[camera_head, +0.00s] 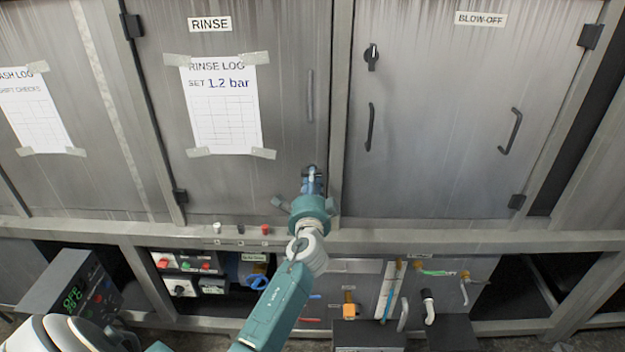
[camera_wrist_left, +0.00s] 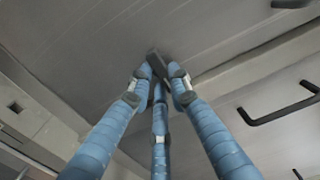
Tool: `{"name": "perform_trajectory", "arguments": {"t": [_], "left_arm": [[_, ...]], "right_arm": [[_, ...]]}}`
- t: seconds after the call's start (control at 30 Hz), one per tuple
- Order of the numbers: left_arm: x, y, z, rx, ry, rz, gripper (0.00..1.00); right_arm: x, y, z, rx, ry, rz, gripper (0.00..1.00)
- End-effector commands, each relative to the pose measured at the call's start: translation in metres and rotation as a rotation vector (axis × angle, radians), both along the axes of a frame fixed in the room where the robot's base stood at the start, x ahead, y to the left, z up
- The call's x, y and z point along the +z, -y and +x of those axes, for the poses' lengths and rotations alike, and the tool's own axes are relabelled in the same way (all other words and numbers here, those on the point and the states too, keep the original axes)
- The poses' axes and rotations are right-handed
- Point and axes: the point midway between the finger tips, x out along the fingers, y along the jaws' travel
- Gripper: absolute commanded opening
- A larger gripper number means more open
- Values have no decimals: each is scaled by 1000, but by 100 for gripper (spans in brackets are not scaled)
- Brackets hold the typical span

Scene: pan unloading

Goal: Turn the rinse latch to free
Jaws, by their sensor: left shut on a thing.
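The grey rinse door (camera_head: 290,110) is marked by a RINSE label (camera_head: 210,24) and appears closed. My left gripper (camera_head: 311,178) is at the lower right of this door, close to the frame post. In the left wrist view its blue fingers (camera_wrist_left: 158,80) close together around a dark rinse latch (camera_wrist_left: 154,60). The fingers cover part of the latch, so its exact turn is hard to tell. In the head view the gripper mostly hides it. My right gripper is out of view.
A vertical door handle (camera_head: 310,95) is above my left gripper. The blow-off door (camera_head: 440,150), at right, has a dark latch (camera_head: 371,57) and handles. Small buttons (camera_head: 265,230) line the ledge below. Shelves underneath hold control boxes (camera_head: 185,265) and tools.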

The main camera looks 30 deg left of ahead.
Motion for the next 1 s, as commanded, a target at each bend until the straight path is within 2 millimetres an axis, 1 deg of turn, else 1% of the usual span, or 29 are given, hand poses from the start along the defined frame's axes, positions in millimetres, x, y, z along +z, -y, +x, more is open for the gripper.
{"name": "perform_trajectory", "arguments": {"t": [0.03,0.57,0.6,0.67,0.7,0.9,1.0], "left_arm": [[2,-2,0,4,-4,12,0],[3,-3,0,4,-14,32,0],[3,-3,0,4,-13,31,24],[3,-3,0,4,-13,31,36],[3,-2,0,3,-13,29,38],[1,-1,0,2,-14,27,38],[1,0,-2,1,-14,27,38]], "right_arm": [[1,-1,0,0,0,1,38],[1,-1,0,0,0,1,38],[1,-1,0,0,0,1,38],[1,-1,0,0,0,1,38],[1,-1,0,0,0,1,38],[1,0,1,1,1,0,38],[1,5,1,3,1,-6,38]]}}
